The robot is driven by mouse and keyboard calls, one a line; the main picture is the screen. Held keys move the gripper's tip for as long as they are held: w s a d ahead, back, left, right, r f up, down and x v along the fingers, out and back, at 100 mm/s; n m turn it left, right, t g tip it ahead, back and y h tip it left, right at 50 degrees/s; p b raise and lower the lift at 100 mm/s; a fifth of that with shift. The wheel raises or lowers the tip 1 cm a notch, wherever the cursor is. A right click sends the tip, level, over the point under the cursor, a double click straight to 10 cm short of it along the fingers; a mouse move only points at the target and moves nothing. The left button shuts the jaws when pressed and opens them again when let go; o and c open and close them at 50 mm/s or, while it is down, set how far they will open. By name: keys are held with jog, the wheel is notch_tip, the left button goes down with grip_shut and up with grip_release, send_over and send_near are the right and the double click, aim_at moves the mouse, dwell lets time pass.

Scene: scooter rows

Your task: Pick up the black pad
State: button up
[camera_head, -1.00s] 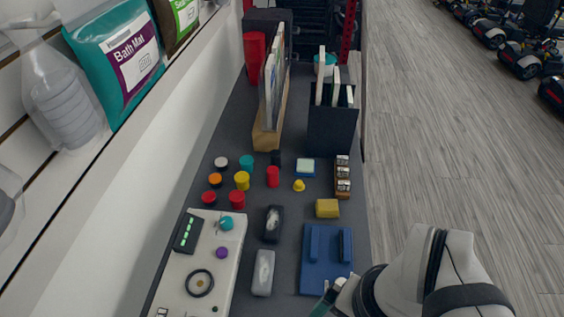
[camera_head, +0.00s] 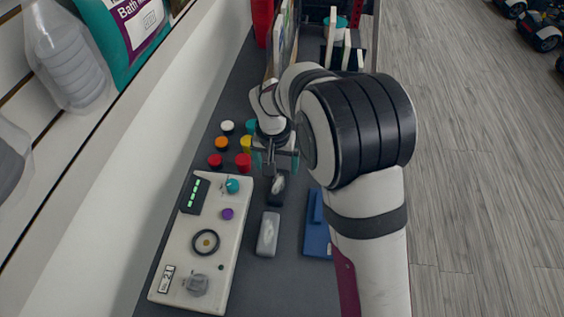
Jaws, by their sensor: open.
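A small black pad-like block (camera_head: 277,189) with a pale patch on top lies on the dark grey table, just in front of my gripper. My gripper (camera_head: 276,162) hangs over the table with its fingers apart and nothing seen between them. The far end of the block is close below the fingers; I cannot tell how high above it they are. A smaller black block seen beyond the red cylinder earlier is hidden behind my gripper now.
A grey block (camera_head: 268,234) lies nearer. A white control panel (camera_head: 230,275) stands left and a blue tray (camera_head: 317,240) right, partly behind my arm. Several coloured round pieces, including a red one (camera_head: 243,160), sit left of my gripper.

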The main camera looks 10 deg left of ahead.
aim_at(279, 184)
jog(key=f, duration=0.6)
jog(key=w+f, duration=0.1)
jog(key=f, duration=0.2)
jog(key=shift+w+f, duration=0.1)
jog(key=shift+f, duration=0.05)
grip_shut()
